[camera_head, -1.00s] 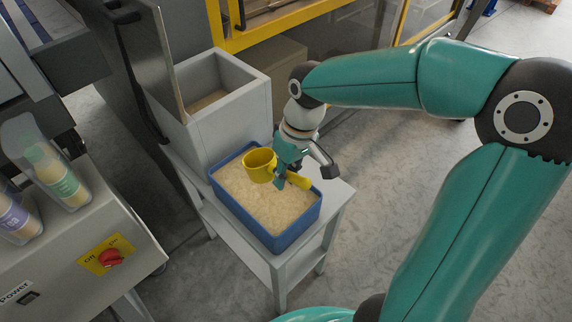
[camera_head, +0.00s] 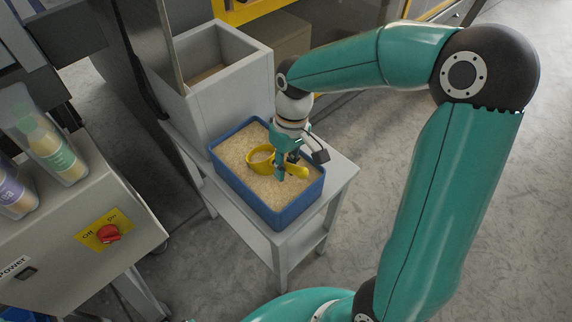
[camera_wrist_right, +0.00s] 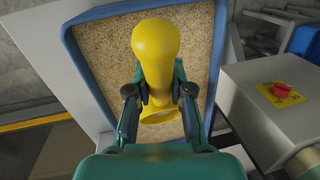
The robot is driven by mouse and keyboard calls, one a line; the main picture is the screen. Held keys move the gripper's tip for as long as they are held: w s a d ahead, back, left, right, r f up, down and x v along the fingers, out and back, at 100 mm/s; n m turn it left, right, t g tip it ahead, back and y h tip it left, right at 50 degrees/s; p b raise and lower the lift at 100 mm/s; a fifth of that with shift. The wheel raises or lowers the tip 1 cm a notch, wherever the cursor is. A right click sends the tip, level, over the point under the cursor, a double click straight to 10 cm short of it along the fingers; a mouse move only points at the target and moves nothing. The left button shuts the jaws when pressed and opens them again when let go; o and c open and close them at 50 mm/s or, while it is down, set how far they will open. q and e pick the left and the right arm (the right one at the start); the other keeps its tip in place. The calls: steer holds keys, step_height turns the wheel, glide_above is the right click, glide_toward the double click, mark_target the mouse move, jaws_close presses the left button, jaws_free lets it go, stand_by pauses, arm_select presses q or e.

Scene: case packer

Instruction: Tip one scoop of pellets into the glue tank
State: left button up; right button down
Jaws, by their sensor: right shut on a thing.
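My right gripper (camera_head: 288,167) is shut on the handle of a yellow scoop (camera_head: 260,162). The scoop is down at the pellets (camera_head: 232,152) in a blue tray (camera_head: 246,205). Its rim shows with tan pellet colour inside; how deep it sits is hard to tell. In the right wrist view the scoop handle (camera_wrist_right: 155,50) stands between the fingers (camera_wrist_right: 158,92), with the blue tray rim (camera_wrist_right: 84,65) around it. The grey open-topped glue tank (camera_head: 238,92) stands directly behind the tray, with a tan surface inside. My left gripper is not in view.
The tray rests on a grey stand (camera_head: 325,200). An upright panel borders the tank's left side. Floor to the right is clear.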

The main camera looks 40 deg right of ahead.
steer(key=shift+f+b, duration=0.35)
steer(key=shift+f, duration=0.05)
steer(key=shift+r, duration=0.15)
stand_by(0.4)
step_height(320, 180, up, 9)
steer(key=p, duration=0.7)
steer(key=shift+p, duration=0.3)
stand_by(0.6)
